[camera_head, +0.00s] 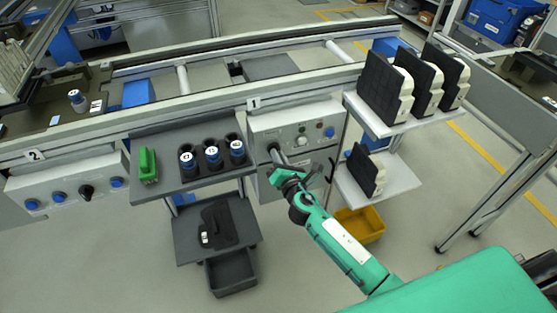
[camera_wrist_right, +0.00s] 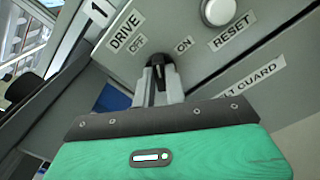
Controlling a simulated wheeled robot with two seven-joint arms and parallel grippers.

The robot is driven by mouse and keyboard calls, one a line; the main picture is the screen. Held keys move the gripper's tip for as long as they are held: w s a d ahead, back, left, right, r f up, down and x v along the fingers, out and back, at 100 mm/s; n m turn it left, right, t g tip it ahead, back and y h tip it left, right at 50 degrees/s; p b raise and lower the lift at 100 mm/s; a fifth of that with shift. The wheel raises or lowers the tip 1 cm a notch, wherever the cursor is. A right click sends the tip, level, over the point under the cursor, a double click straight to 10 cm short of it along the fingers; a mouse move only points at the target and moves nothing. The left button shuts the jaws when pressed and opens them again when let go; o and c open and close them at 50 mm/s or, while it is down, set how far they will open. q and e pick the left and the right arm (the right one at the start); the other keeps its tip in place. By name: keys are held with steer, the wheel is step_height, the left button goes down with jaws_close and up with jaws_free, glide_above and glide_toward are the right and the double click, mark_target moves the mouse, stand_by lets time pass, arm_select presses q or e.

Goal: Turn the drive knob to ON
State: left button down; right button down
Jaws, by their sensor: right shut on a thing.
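The drive knob (camera_wrist_right: 158,71) is dark and sits on the grey control panel (camera_head: 327,120) marked 1, under the label DRIVE. The word OFF is to its upper left and ON to its upper right in the wrist view. My right gripper (camera_head: 273,152) reaches the panel's left part and is shut on the knob; its two grey fingers also show in the wrist view (camera_wrist_right: 158,82). The fingers cover much of the knob, so I cannot tell which word it points to. My left gripper is not in view.
A white RESET button (camera_wrist_right: 218,11) is right of the knob, above a BELT GUARD label. A shelf with blue-topped bottles (camera_head: 212,157) stands left of the panel; racks with black-faced parts (camera_head: 378,88) stand right. A second panel (camera_head: 70,188) marked 2 is far left.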

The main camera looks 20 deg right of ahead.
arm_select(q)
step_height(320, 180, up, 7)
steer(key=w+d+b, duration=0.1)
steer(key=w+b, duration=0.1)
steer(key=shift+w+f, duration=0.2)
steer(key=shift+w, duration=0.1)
arm_select(e)
steer(key=m, duration=1)
steer(key=shift+d+f+m, duration=0.15)
steer(key=shift+f+m, duration=0.05)
steer(key=shift+m, duration=0.5)
